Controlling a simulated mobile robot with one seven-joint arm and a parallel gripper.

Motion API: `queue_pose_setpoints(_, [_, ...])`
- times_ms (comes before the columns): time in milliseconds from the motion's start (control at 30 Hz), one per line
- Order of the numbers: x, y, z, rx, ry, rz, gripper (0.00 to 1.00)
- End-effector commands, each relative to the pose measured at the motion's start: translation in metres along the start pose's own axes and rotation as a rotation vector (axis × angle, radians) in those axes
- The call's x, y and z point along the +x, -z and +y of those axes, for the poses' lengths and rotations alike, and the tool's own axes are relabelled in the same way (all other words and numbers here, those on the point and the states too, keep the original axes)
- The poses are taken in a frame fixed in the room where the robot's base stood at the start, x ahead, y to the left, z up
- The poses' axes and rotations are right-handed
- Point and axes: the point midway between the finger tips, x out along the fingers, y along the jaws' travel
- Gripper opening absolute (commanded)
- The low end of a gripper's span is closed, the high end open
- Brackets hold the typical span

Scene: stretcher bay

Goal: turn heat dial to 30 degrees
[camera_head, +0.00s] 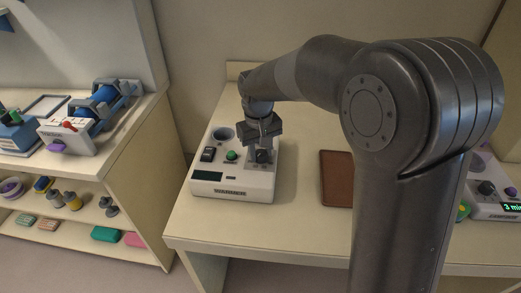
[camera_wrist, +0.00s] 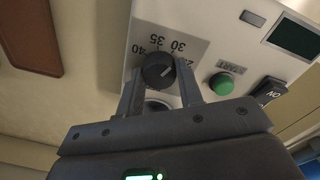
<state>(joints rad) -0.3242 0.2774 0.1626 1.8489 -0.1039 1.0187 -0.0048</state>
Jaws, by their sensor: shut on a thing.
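The heat dial (camera_wrist: 158,70) is a dark round knob on a grey scale plate (camera_wrist: 188,50) marked 40, 35, 30 and 25. Its pale pointer line slants towards the 30 and 25 side; I cannot tell the exact mark. My gripper (camera_wrist: 159,82) is shut on the dial, one finger on each side of it. In the head view my gripper (camera_head: 262,148) points down onto the right part of the white warmer (camera_head: 235,190) and mostly hides the dial.
The warmer also has a green button (camera_wrist: 221,84), a black ON switch (camera_wrist: 268,91) and a dark display (camera_wrist: 294,38). A brown tray (camera_head: 336,180) lies to its right. Another device (camera_head: 497,208) stands at the far right. Shelves (camera_head: 75,225) with several items are at left.

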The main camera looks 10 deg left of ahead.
Motion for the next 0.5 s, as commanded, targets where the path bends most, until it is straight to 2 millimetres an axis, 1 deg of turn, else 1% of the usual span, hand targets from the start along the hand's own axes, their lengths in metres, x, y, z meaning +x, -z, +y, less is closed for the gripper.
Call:
queue_pose_setpoints(200, [-0.0002, -0.0003, 0.0002, -0.044, 0.000, 0.001, 0.11])
queue_pose_setpoints(500, [-0.0002, -0.0003, 0.0001, -0.050, 0.000, 0.002, 0.11])
